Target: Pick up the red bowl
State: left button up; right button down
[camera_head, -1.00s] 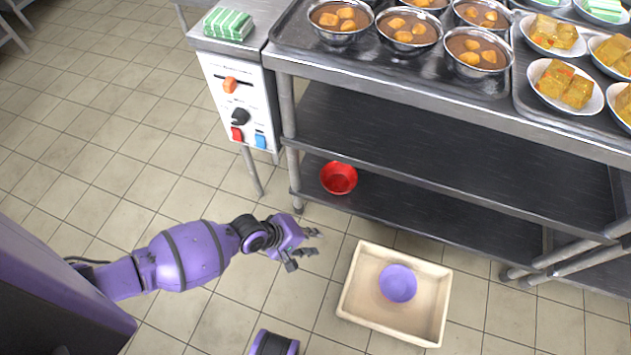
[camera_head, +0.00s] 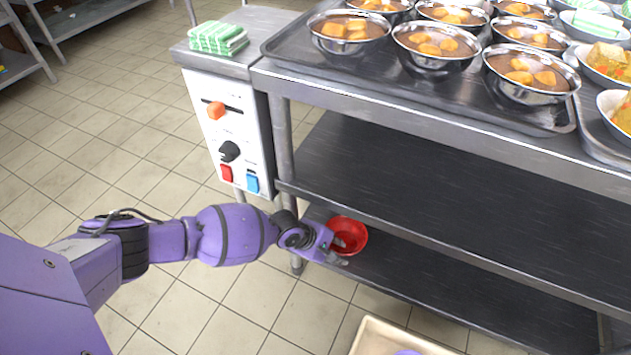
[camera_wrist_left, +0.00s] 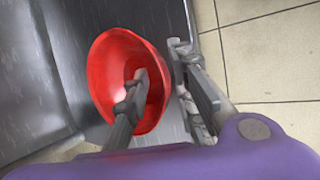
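The red bowl (camera_head: 354,234) sits at the left end of the lower shelf of the metal table. It also shows in the left wrist view (camera_wrist_left: 104,75), tilted in that picture. My left gripper (camera_head: 339,249) is at the bowl's near left side. In the left wrist view my left gripper (camera_wrist_left: 160,70) is open, with one finger inside the bowl and the other outside it, so the rim lies between them. A gap shows between the outer finger and the rim. My right gripper is not in view.
The lower shelf (camera_head: 440,293) is bare right of the bowl. The middle shelf (camera_head: 420,180) lies above it. A table leg (camera_head: 283,135) stands close by the arm. A cream bin (camera_head: 385,340) with a purple bowl (camera_head: 407,352) is on the floor. Filled bowls (camera_head: 435,45) stand on top.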

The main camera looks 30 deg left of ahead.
pick_arm(q)
jog(key=shift+w+d, duration=0.25)
jog(key=shift+w, duration=0.25)
jog(key=shift+c, duration=0.5)
grip_shut()
jog(key=shift+r, duration=0.1)
